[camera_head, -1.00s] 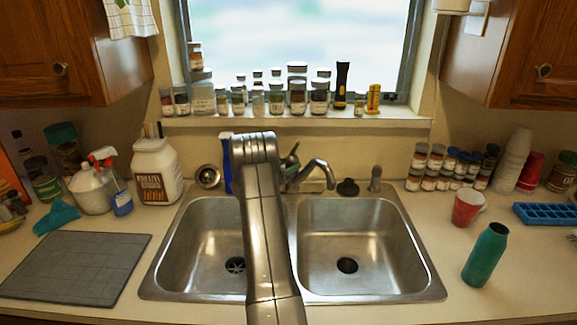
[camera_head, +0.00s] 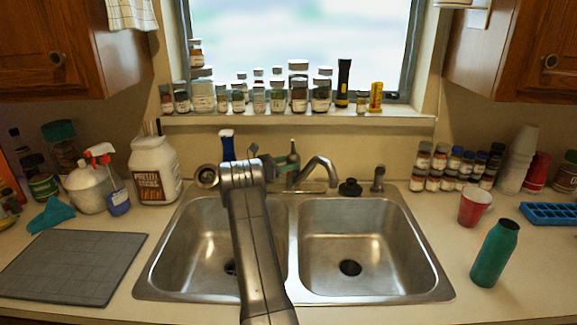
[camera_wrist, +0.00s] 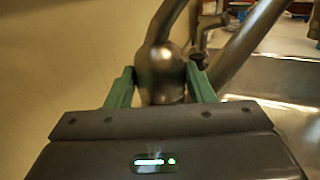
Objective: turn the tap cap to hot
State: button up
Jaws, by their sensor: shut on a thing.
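The tap cap (camera_wrist: 161,72), a rounded metal knob, is in the middle of the wrist view. The green fingers of my gripper (camera_wrist: 162,82) are shut on it, one on each side. A curved metal lever rises from the cap. In the head view, the tap's spout (camera_head: 318,169) curves over the sink behind my arm. My gripper (camera_head: 272,165) shows there only in part at the tap's base, and my wrist hides most of the cap. Any hot or cold marking cannot be made out.
A black stopper (camera_head: 350,188) and a soap dispenser (camera_head: 378,179) are right of the spout. The right sink basin (camera_head: 345,230) is empty.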

jog(key=shift+r, duration=0.1)
jog(key=o, duration=0.7)
jog(key=b+v, duration=0.2)
jog(key=v, duration=0.5)
jog(key=shift+a, duration=0.25)
